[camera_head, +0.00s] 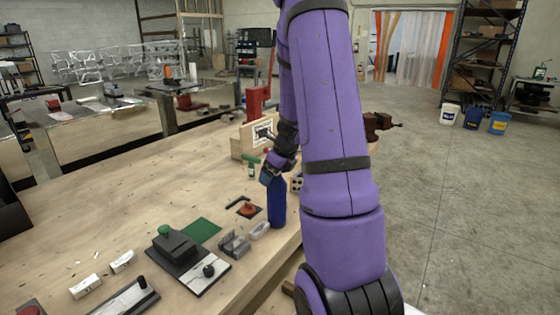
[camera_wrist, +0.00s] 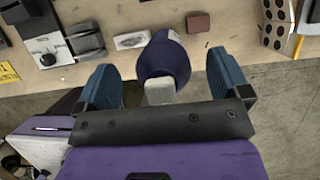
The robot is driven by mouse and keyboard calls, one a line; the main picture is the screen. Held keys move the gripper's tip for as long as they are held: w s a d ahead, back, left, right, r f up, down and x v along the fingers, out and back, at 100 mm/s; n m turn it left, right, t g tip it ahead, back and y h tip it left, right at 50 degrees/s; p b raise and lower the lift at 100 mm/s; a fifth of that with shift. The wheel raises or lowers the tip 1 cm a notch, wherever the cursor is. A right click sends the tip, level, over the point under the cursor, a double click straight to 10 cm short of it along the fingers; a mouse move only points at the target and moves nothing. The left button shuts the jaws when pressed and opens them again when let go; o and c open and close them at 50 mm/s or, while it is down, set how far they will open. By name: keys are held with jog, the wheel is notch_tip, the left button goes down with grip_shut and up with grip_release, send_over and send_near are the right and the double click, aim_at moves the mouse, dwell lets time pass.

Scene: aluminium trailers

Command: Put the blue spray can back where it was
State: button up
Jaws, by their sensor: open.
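The blue spray can (camera_head: 277,205) stands upright near the right edge of the wooden workbench (camera_head: 130,205). My gripper (camera_head: 272,174) is at the can's top, and my purple arm reaches down beside it. In the wrist view, my gripper (camera_wrist: 161,64) has its two blue fingers spread wide. The dark blue can (camera_wrist: 166,53) lies in the gap between them, with bare space on both sides. Its pale top (camera_wrist: 160,91) points toward the palm. The head view partly hides the gripper and can top behind my arm.
Near the can lie a grey metal block (camera_head: 234,244), an orange-red knob on a dark base (camera_head: 248,208), a green mat (camera_head: 200,231) and a small green-topped bottle (camera_head: 251,168). A dotted box (camera_wrist: 277,22) stands right of the can in the wrist view. Open floor lies beyond the bench edge.

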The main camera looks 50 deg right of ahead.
jog(key=v, duration=1.2)
jog(key=s+a+r+n, duration=0.1)
jog(key=a+r+n, duration=0.2)
jog(key=a+n, duration=0.3)
jog(key=s+a+r+n+y, duration=0.1)
jog(key=a+r+n, duration=0.2)
jog(key=a+n, duration=0.3)
jog(key=s+a+r+n, duration=0.1)
jog(key=a+r+n, duration=0.2)
jog(key=a+n, duration=0.3)
jog(key=s+a+r+n+h, duration=0.1)
jog(key=s+a+r+n, duration=0.2)
jog(key=s+a+n, duration=0.8)
jog(key=a+n, duration=0.2)
jog(key=n, duration=0.4)
jog(key=shift+s+t, duration=0.3)
jog(key=shift+s, duration=0.1)
jog(key=shift+a+r, duration=0.1)
jog(key=shift+r, duration=0.05)
